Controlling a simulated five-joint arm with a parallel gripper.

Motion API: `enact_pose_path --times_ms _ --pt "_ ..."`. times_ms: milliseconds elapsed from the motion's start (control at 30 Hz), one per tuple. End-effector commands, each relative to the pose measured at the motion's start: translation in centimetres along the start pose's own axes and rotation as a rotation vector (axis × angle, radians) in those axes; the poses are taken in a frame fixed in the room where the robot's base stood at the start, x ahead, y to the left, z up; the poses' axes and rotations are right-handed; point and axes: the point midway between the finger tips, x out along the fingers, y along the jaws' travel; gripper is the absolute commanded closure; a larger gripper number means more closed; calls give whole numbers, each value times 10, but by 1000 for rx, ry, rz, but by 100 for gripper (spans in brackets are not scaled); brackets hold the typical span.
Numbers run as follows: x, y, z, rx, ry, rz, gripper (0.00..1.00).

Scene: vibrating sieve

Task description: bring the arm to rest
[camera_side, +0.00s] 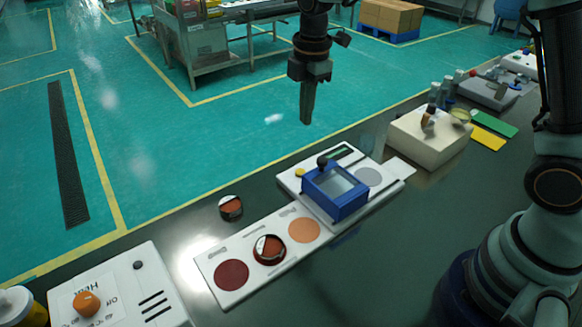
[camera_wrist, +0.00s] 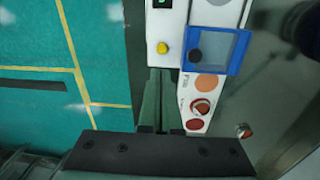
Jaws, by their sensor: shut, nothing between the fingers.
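My gripper (camera_side: 307,110) hangs in the air above the far side of the bench, pointing down. Its fingers are together and hold nothing; in the wrist view the shut fingers (camera_wrist: 160,115) point toward the sieve's white base. The blue sieve frame (camera_side: 336,190) sits on the white base (camera_side: 385,195), clear of my gripper. A dark knob stands at the frame's back edge. The blue frame also shows in the wrist view (camera_wrist: 240,52).
A white strip (camera_side: 207,262) has coloured circles, with a round red-brown dish (camera_side: 269,250) on it. Another dish (camera_side: 231,207) lies on the bench behind. A white box (camera_side: 425,140) stands right of the sieve. A white panel (camera_side: 150,270) with an orange knob is front left.

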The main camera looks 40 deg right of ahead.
Motion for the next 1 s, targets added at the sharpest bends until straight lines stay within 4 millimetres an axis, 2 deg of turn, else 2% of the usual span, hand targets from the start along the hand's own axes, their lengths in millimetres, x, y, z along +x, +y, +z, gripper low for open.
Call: enact_pose_path --times_ms 167,300,500,800,1000 --pt "-37 -20 16 239 22 75 100" --pt "-64 -46 31 490 56 140 100" --pt "-88 -85 50 845 129 224 100" --pt "-95 -139 71 1319 274 313 100" --pt "-92 -153 77 1470 332 334 100"
